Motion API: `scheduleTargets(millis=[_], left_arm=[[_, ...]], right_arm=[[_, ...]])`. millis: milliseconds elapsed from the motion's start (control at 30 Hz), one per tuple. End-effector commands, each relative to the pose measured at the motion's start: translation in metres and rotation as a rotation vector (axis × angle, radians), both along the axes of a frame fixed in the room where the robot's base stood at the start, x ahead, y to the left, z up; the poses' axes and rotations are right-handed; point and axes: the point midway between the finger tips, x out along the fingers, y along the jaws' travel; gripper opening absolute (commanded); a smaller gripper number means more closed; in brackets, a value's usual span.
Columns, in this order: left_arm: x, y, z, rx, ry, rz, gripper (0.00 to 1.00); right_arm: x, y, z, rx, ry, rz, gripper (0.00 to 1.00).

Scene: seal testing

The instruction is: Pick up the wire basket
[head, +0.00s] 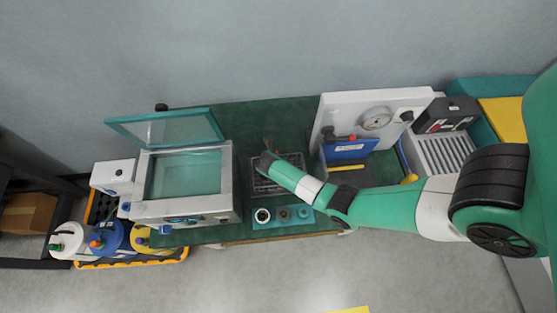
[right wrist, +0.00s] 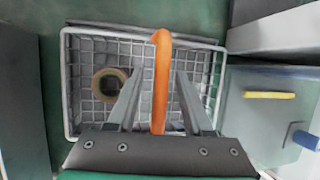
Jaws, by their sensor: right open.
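The wire basket (head: 262,187) stands on the green bench top, right of the glass-lidded chamber. In the right wrist view the rectangular grey wire basket (right wrist: 66,95) fills the middle, with an orange handle (right wrist: 161,60) arching across it. A tan ring (right wrist: 110,85) lies inside the basket, left of the handle. My right gripper (right wrist: 161,75) is open over the basket, with one finger on each side of the handle and gaps between. In the head view my right gripper (head: 267,150) partly covers the basket. My left gripper is not in view.
The chamber (head: 230,190) with its teal lid raised stands left of the basket. A teal block (head: 283,217) with several round fittings is in front. A white gauge panel (head: 345,108) and ribbed grey tray (head: 445,155) are right. Green bench (head: 260,120) is clear behind.

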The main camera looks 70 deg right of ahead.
Motion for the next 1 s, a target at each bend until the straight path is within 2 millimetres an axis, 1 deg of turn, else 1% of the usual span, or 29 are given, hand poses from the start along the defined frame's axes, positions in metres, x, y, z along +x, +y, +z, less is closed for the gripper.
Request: scheduleTargets(millis=[67, 100, 367, 833, 933, 1000], left_arm=[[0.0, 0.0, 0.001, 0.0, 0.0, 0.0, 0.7], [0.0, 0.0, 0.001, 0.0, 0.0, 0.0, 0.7], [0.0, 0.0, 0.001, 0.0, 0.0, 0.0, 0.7], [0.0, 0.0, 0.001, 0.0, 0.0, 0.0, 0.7], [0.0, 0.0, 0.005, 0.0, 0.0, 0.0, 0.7], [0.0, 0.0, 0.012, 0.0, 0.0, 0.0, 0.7]], right_arm=[[0.0, 0.0, 0.001, 0.0, 0.0, 0.0, 0.51], [0.0, 0.0, 0.001, 0.0, 0.0, 0.0, 0.47], [0.0, 0.0, 0.001, 0.0, 0.0, 0.0, 0.01], [0.0, 0.0, 0.002, -0.001, 0.0, 0.0, 0.0], [0.0, 0.0, 0.009, -0.001, -0.001, -0.001, 0.0], [0.001, 0.0, 0.021, -0.001, -0.002, -0.001, 0.0]])
